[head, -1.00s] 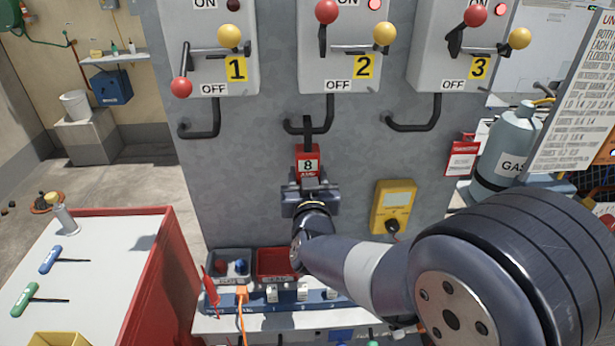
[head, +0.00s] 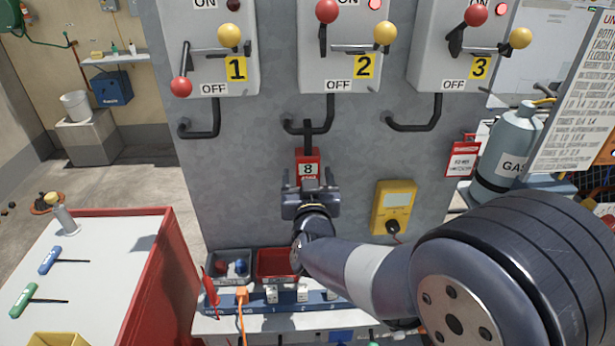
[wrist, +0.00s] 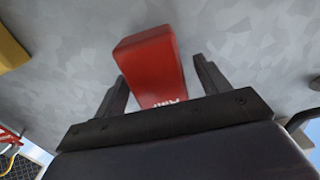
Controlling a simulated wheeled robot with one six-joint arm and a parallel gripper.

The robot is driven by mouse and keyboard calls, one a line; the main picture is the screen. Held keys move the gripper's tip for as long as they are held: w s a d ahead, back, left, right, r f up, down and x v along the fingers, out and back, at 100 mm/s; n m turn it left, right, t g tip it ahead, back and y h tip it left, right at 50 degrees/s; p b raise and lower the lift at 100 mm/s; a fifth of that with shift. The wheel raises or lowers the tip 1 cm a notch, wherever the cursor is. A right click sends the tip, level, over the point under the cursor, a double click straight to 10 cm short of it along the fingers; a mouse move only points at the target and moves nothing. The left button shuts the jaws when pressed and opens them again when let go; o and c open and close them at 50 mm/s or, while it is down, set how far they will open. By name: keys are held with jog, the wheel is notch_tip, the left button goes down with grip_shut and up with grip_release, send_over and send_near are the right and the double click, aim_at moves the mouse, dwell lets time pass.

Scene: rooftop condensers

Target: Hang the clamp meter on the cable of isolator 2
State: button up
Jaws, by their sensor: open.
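The clamp meter (head: 308,167) is a red body with a white display reading 8 and a black jaw on top. It hangs upright against the grey panel, its jaw at the black cable (head: 328,108) below isolator 2 (head: 355,45). Whether the jaw fully encloses the cable is too small to tell. My gripper (head: 310,187) is just below the meter. In the wrist view its fingers (wrist: 160,72) stand apart on both sides of the red body (wrist: 155,62), with gaps showing. The cable is out of the wrist view.
A yellow meter (head: 394,208) is on the panel to the right. Cables of isolator 1 (head: 205,125) and isolator 3 (head: 420,122) flank the middle one. A shelf with a grey bin (head: 230,268) and a red bin (head: 276,265) lies below. A red-sided cart (head: 155,262) stands left.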

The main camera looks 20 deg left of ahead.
jog(key=b+v, duration=0.1)
jog(key=v, duration=0.9)
jog(key=shift+s+d+b, duration=0.15)
jog(key=shift+s+b, duration=0.15)
jog(key=shift+b, duration=0.1)
jog(key=shift+r, duration=0.1)
jog(key=p+x, duration=0.2)
jog(key=x, duration=0.9)
jog(key=shift+r, duration=0.1)
jog(key=shift+s+d+r+p, duration=0.1)
jog(key=shift+s+r+p, duration=0.05)
jog(key=shift+r+p, duration=0.6)
jog(key=shift+f, duration=0.1)
jog(key=shift+f, duration=0.15)
